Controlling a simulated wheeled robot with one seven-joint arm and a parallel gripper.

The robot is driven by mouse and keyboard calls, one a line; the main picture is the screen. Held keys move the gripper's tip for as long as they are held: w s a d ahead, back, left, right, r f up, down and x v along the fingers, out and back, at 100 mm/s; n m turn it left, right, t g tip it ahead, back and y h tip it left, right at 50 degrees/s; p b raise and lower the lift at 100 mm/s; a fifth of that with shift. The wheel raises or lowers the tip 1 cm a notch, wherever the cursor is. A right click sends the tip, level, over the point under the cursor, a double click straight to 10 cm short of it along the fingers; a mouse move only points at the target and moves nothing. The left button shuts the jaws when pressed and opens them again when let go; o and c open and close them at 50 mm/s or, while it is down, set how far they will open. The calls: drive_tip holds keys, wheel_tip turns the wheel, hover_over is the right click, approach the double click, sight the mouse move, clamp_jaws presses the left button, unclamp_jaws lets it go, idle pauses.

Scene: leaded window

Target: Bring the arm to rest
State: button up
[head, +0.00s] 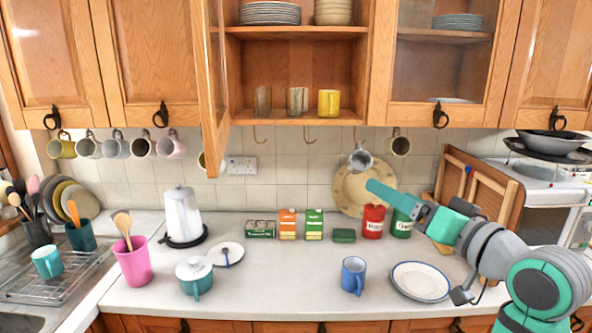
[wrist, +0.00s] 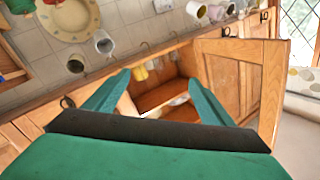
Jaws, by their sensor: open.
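My arm reaches in from the lower right of the head view, above the right part of the counter. My gripper (head: 384,192) points left and slightly up, in front of the tan plate leaning on the tiled wall. In the wrist view my gripper (wrist: 157,95) has its two green fingers spread wide apart. Nothing is between them; the open cupboard shows behind the gap. The gripper is clear of the counter and seems to touch nothing.
An open cupboard door (head: 215,85) juts out at upper left. Mugs hang under the cupboards, including a white mug (head: 360,156) near my gripper. Below stand a red canister (head: 373,222), a blue mug (head: 354,274) and a white plate (head: 420,281).

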drive_tip(key=w+a+f+m+t+h, duration=0.1)
drive_tip(key=w+f+m+h, duration=0.2)
drive_tip(key=f, duration=1)
drive_tip(key=s+a+f+m+h, duration=0.1)
drive_tip(key=s+a+f+h, duration=0.15)
drive_tip(key=f, duration=0.75)
drive_tip(key=s+a+f+m+h, duration=0.1)
drive_tip(key=s+a+f+m, duration=0.15)
drive_tip(key=f, duration=0.75)
drive_tip(key=s+a+f+m+h, duration=0.1)
drive_tip(key=s+a+f, duration=0.2)
drive_tip(key=f, duration=0.6)
drive_tip(key=s+a+f+n+g+h, duration=0.1)
drive_tip(key=s+a+f, duration=0.3)
drive_tip(key=s, duration=0.5)
drive_tip(key=s+a+f+n+g+h, duration=0.1)
drive_tip(key=s+a+f, duration=0.1)
drive_tip(key=s+f, duration=0.55)
drive_tip(key=s+a+r+n+y, duration=0.1)
drive_tip(key=s+a+n, duration=0.1)
drive_tip(key=s, duration=0.8)
drive_tip(key=s+a+r+n+y, duration=0.1)
drive_tip(key=s+n, duration=0.3)
drive_tip(key=s, duration=0.6)
drive_tip(key=shift+a+r, duration=0.6)
drive_tip(key=shift+a, duration=0.05)
